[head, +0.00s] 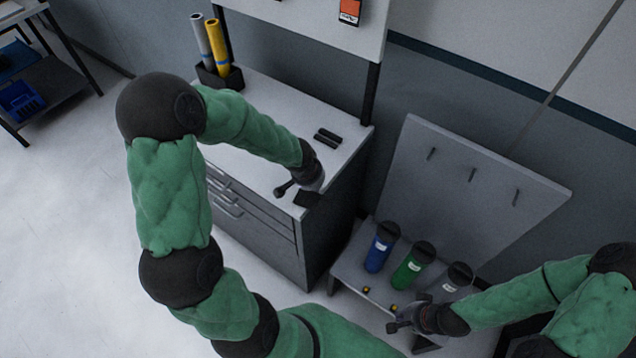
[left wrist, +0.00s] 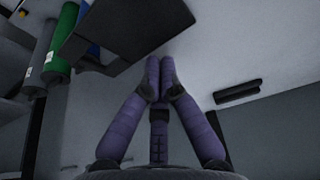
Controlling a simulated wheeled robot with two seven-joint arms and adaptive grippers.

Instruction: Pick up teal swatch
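No teal colour shows clearly in either view. A dark flat square piece (head: 307,199) sits at the front corner of the cabinet top; it looks nearly black, so I cannot tell if it is the teal swatch. It also shows in the left wrist view (left wrist: 125,32), just beyond the fingertips. My left gripper (head: 284,189) is beside this piece, low over the cabinet top. In the left wrist view its fingertips (left wrist: 160,78) are together, near the piece's edge; I cannot tell whether they touch it. My right gripper (head: 392,327) is by the low bench, its fingers too small to judge.
Two black bars (head: 327,139) lie on the cabinet top (head: 262,92). A black holder (head: 220,76) with silver and yellow rolls stands at its back left. Blue (head: 381,250), green (head: 411,267) and pale-labelled (head: 457,277) bottles stand on the bench.

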